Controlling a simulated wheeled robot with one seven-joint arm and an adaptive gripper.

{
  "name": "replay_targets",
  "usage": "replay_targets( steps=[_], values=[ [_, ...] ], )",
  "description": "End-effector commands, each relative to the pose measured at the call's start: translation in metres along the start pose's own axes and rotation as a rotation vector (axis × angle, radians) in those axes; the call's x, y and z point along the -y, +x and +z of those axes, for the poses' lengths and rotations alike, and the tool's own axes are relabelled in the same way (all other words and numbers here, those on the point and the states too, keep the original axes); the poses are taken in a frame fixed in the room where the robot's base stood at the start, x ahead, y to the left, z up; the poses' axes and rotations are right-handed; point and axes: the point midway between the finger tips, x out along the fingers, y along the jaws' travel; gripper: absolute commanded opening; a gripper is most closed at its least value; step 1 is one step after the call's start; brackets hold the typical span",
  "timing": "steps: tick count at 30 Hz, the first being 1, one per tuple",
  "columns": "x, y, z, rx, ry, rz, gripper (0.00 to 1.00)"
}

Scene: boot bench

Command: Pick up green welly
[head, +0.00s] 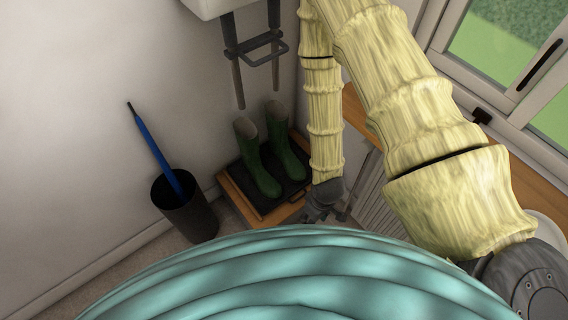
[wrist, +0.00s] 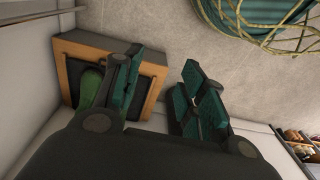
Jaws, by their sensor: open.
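A pair of dark green wellies stands upright on a black tray (head: 267,201) with a wooden edge, against the wall in the head view. The left welly (head: 256,160) and the right welly (head: 284,145) stand side by side. My gripper (head: 320,207) is low, just right of the tray, apart from the boots. In the wrist view my gripper (wrist: 162,62) is open with nothing between its fingers. Part of one green welly (wrist: 90,86) shows beyond the left finger, which hides some of it. The other welly cannot be made out there.
A dark bin (head: 187,211) holding a blue umbrella (head: 156,147) stands left of the tray. A wooden bench top (head: 354,112) and window are on the right. A metal bracket (head: 254,47) hangs on the wall above the boots. Bare floor (wrist: 178,28) lies beside the tray.

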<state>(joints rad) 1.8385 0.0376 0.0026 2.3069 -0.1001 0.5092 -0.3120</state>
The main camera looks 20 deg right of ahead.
Motion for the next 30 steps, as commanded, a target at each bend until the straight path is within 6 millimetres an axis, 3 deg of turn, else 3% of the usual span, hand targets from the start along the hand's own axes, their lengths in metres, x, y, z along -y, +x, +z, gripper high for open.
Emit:
replay_targets(
  steps=[1, 3, 12, 21, 30],
  values=[
    [-0.007, 0.024, -0.019, -0.014, -0.065, 0.000, 0.41],
    [-0.015, 0.037, -0.043, -0.025, -0.171, -0.001, 0.41],
    [-0.054, 0.081, -0.145, -0.056, -0.619, 0.029, 0.41],
    [-0.100, 0.097, -0.243, -0.046, -1.064, 0.108, 0.41],
    [-0.150, 0.085, -0.333, 0.030, -1.486, 0.219, 0.41]
  ],
)
